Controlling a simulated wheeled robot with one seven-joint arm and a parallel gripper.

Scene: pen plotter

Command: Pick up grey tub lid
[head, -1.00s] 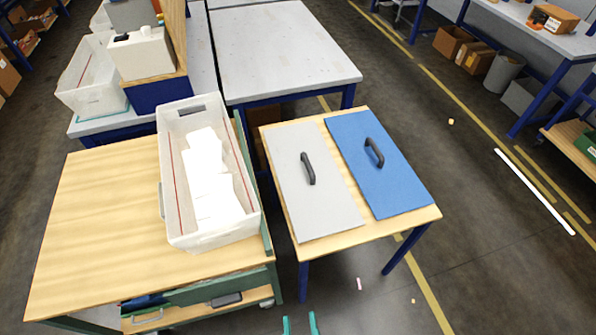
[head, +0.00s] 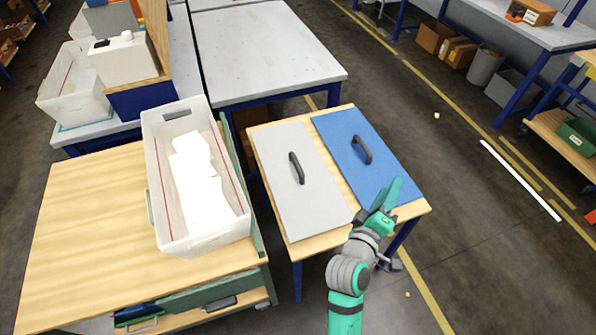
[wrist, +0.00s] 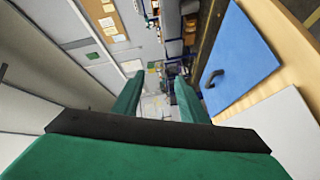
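The grey tub lid (head: 317,207) lies flat on a small wooden-topped table, with a dark handle (head: 296,168) standing up from its middle. The blue lid (head: 385,179) lies beside it on the right, with its own dark handle. My gripper (head: 388,192) is over the near part of the blue lid in the head view, right of the grey lid and apart from both handles. In the wrist view the green fingers (wrist: 157,95) stand apart with nothing between them. The blue lid (wrist: 243,62) and part of the grey lid (wrist: 285,128) show at the right there.
A clear tub (head: 237,222) with white contents stands on the wooden bench (head: 90,225) to the left. A grey-topped table (head: 265,60) is behind the small table (head: 415,209). Open floor lies to the right.

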